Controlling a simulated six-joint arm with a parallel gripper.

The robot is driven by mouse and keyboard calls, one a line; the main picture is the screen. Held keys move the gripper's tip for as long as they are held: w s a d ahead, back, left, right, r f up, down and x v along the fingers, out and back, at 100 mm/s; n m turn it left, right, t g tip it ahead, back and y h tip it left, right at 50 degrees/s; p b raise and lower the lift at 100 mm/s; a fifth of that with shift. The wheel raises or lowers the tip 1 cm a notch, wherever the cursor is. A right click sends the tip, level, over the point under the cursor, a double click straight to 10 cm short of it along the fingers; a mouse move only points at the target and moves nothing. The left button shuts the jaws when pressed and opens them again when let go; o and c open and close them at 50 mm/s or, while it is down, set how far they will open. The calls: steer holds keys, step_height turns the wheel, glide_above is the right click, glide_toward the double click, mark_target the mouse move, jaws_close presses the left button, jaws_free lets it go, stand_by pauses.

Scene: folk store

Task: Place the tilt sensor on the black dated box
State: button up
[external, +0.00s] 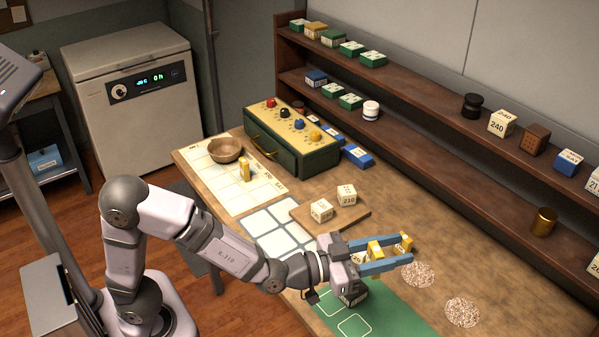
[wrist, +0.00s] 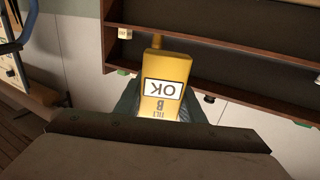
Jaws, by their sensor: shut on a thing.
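My gripper (external: 407,247) has two blue fingers and hangs over the front right of the table, with the yellow tilt sensor (external: 405,243) between its fingertips. In the wrist view the sensor (wrist: 166,85) shows a white OK label and the upside-down words TILT B, with a finger at each side. A dark box with pale marks on it, likely the black dated box (external: 352,297), sits below my gripper at the green mat's edge. My gripper partly hides it, and I cannot read its date.
Two cream blocks stand on a wooden board (external: 360,217). A yellow sensor (external: 244,170) stands near a bowl (external: 225,150). The green mat (external: 400,313) has bare room. Shelves (external: 430,110) line the back.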

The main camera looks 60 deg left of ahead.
steer(key=w+a+f+n+t+y, duration=0.1)
steer(key=w+a+f+n+y, duration=0.2)
steer(key=a+y, duration=0.4)
step_height(320, 180, down, 10)
steer(key=a+n, duration=0.1)
steer(key=shift+s+f+h, duration=0.2)
steer(key=shift+s+h, duration=0.1)
steer(key=shift+s, duration=0.15)
steer(key=shift+f+b, duration=0.1)
steer(key=shift+b, duration=0.25)
